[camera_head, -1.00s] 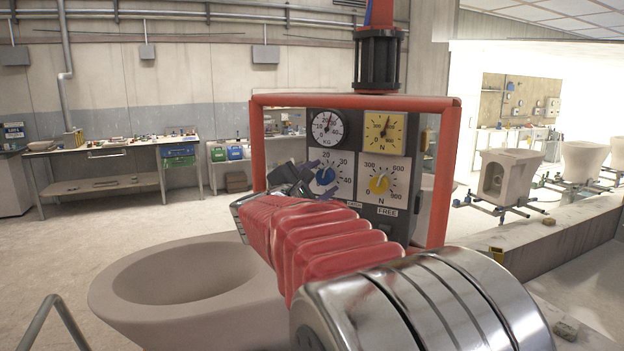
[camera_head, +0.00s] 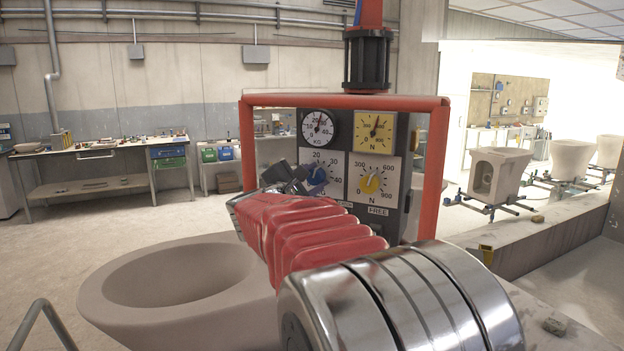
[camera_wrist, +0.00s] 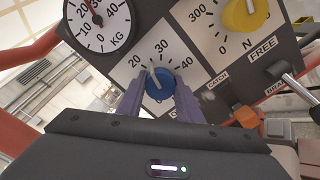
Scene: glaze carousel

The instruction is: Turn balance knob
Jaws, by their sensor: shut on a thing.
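The blue balance knob (camera_head: 318,177) sits low on the left side of the dark control panel (camera_head: 384,222), on a white dial plate with numbers up to 40. In the wrist view the blue knob (camera_wrist: 158,86) lies between the two purple-grey fingers of my gripper (camera_wrist: 158,97), which is shut on it. Its white pointer aims up, slightly left, between the 20 and 30 marks. In the head view my gripper (camera_head: 300,178) is at the panel and partly covers the dial plate. The round KG gauge (camera_head: 319,129) is above the knob.
A yellow knob (camera_head: 370,184) on an N dial is right of the blue one, below a yellow gauge (camera_head: 377,132). A lever (camera_wrist: 297,86) by the FREE label is close by. A red frame (camera_head: 437,170) surrounds the panel. A clay bowl (camera_head: 110,282) stands in front, left.

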